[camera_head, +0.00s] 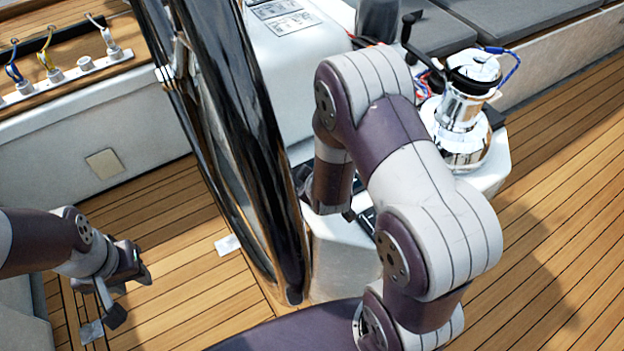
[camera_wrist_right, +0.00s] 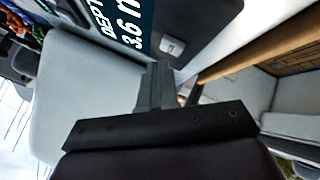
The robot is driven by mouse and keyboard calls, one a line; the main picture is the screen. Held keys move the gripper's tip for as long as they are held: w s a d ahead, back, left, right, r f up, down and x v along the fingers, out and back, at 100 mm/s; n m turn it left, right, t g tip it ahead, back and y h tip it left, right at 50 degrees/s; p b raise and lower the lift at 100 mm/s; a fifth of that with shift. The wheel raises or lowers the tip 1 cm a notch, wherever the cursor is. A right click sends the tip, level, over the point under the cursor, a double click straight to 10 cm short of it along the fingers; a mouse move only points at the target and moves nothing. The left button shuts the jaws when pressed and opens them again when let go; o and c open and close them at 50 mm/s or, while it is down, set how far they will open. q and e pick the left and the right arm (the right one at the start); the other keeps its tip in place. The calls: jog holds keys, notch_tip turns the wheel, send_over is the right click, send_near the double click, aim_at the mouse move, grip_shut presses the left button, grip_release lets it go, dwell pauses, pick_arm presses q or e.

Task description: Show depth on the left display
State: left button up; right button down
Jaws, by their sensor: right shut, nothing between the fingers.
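In the right wrist view a dark display (camera_wrist_right: 120,22) shows part of the words "DEPTH" and "3.6 m", turned sideways and cut off by the top edge. A small light button (camera_wrist_right: 172,46) sits on its black casing. My right gripper (camera_wrist_right: 158,75) is shut and empty, its fingertips just below the casing and the button; I cannot tell whether they touch. In the head view my right arm hides the display and most of that gripper. My left gripper (camera_head: 122,300) hangs low over the deck at the left, away from the display; its finger gap is unclear.
A large black steering wheel (camera_head: 245,140) stands between my two arms. A chrome winch (camera_head: 463,110) with a black handle is beyond my right arm. Rope ends hang along a ledge (camera_head: 60,75) at upper left. Open teak deck (camera_head: 560,230) lies at right.

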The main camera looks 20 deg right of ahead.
jog(key=shift+r, duration=0.15)
notch_tip(320, 180, up, 5)
jog(key=p, duration=0.4)
jog(key=shift+r+p, duration=0.1)
jog(key=shift+p, duration=0.3)
dwell(0.6)
